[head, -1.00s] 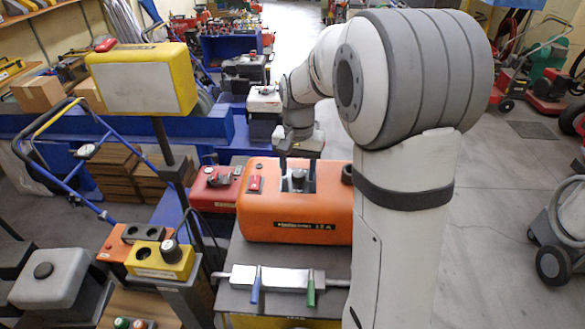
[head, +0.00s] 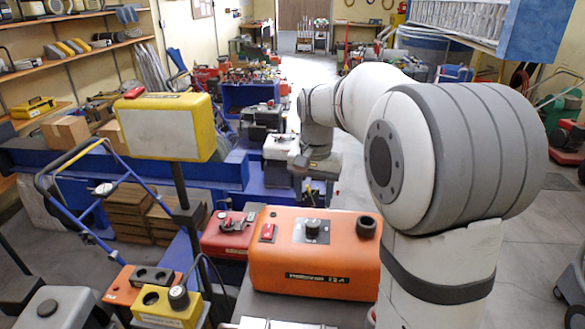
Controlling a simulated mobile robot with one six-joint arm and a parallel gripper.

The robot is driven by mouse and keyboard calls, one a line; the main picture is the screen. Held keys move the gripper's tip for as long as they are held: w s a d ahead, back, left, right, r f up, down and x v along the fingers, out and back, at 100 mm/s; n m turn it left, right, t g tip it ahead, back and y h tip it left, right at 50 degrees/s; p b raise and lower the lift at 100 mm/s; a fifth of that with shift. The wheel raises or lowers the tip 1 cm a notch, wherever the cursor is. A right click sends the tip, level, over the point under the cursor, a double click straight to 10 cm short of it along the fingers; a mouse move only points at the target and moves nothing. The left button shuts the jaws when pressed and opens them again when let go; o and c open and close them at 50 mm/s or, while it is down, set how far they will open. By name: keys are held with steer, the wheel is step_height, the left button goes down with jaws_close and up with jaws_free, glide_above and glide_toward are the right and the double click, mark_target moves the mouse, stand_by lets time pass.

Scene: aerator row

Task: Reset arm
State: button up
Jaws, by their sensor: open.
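My arm reaches in from the right of the head view, and its wrist bends down behind the orange box. My gripper (head: 303,163) is small and partly hidden by the wrist. It is open, with nothing seen between its fingers. It appears above and beyond the orange box (head: 315,268), apart from it.
A red unit (head: 228,236) stands left of the orange box. A yellow box on a post (head: 165,127) rises at left, near a blue-framed cart (head: 75,190). A blue bench (head: 200,172) crosses behind. Open floor (head: 520,235) lies at right.

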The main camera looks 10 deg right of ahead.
steer(key=s+f+n+t, duration=0.1)
steer(key=s+n, duration=0.1)
steer(key=s, duration=0.9)
steer(key=s+a+f+n+t, duration=0.1)
steer(key=s+f+n+t, duration=0.1)
steer(key=s, duration=0.9)
steer(key=shift+a+f+n, duration=0.15)
steer(key=shift+f+n, duration=0.1)
steer(key=shift+n, duration=0.55)
steer(key=shift+w, duration=0.1)
